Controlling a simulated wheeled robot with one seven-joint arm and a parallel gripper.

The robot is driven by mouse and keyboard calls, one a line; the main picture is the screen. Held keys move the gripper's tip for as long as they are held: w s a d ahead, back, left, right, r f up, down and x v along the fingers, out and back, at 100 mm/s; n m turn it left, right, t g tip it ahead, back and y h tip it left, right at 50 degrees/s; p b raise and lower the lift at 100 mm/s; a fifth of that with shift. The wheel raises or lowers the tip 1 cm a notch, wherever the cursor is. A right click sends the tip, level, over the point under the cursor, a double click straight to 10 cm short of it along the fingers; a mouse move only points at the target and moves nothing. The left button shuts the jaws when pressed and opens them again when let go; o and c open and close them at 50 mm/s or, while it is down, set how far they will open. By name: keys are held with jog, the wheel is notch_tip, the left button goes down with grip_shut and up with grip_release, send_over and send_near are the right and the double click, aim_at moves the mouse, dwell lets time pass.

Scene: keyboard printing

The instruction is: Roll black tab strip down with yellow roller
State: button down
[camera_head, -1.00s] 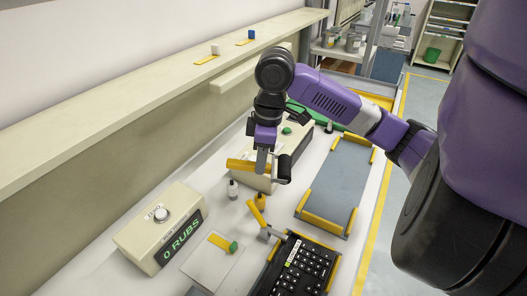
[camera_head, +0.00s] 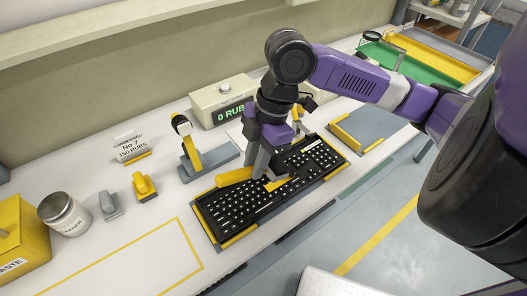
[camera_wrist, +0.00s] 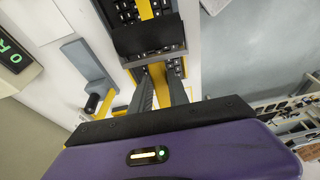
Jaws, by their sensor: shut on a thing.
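My gripper (camera_head: 262,172) is shut on the yellow handle (camera_head: 234,177) of the roller, above the middle of the black keyboard (camera_head: 225,212). In the wrist view the handle (camera_wrist: 158,73) shows between my fingers, with a wide dark roller (camera_wrist: 148,37) just past them, over the keys. I cannot tell whether the roller touches the keyboard. The keyboard lies in a holder with yellow edges (camera_head: 240,236). I cannot make out the black tab strip against the dark keys and roller.
Behind the keyboard stands a grey stand (camera_head: 212,160) with a yellow-handled tool (camera_head: 188,143). A beige counter box (camera_head: 222,95) reads 0 RUB, partly hidden by my arm. A jar (camera_head: 64,213), a grey clip-like piece (camera_head: 110,206) and a yellow one (camera_head: 144,187) stand left. The outlined front-left area is clear.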

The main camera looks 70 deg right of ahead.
jog(key=shift+w+a+y, duration=0.15)
jog(key=shift+w+y, duration=0.05)
jog(key=shift+y, duration=0.1)
jog(key=shift+f+b, duration=0.1)
jog(key=shift+b, duration=0.2)
jog(key=b, duration=0.8)
send_over(271, 187)
jog(key=w+a, duration=0.3)
jog(key=a, duration=0.1)
notch_tip(271, 187, down, 8)
jog(key=shift+a+f, duration=0.1)
jog(key=shift+a, duration=0.05)
jog(key=shift+f+b, duration=0.3)
dwell(0.8)
jog(key=shift+s+d+b, duration=0.35)
jog(key=shift+s+d, duration=0.25)
jog(key=shift+d, duration=0.25)
dwell(0.6)
jog(key=shift+s+d, duration=0.2)
jog(key=shift+d, duration=0.1)
jog(key=shift+s+d, duration=0.25)
jog(key=shift+d, duration=0.1)
jog(key=shift+w+a, duration=0.35)
jog(key=shift+a, duration=0.2)
dwell(0.3)
